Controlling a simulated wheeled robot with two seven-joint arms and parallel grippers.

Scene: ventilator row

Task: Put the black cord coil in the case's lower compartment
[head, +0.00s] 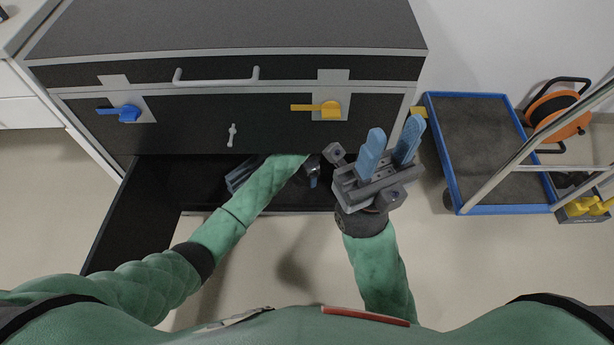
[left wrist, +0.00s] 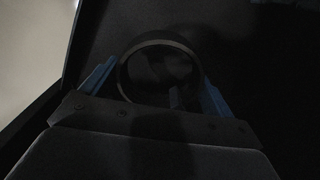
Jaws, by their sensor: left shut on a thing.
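The black cord coil (left wrist: 160,68) shows as a dark ring in the left wrist view, between the two blue fingers of my left gripper (left wrist: 160,88), which is shut on it. In the head view my left arm reaches into the dark lower opening of the black case (head: 220,118). My left gripper is mostly hidden there under the case front, and I cannot make out the coil in that view. The lower compartment (head: 130,215) shows only as a dark space with a black side. My right gripper (head: 390,142) is open and empty in front of the case's right side.
The case front has a grey handle (head: 216,80), a blue latch (head: 122,113) and a yellow latch (head: 322,109). A blue-rimmed cart (head: 428,120) and an orange cable reel (head: 562,112) stand at the right. A small blue-grey object (head: 238,176) shows in the dark opening. The floor in front is clear.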

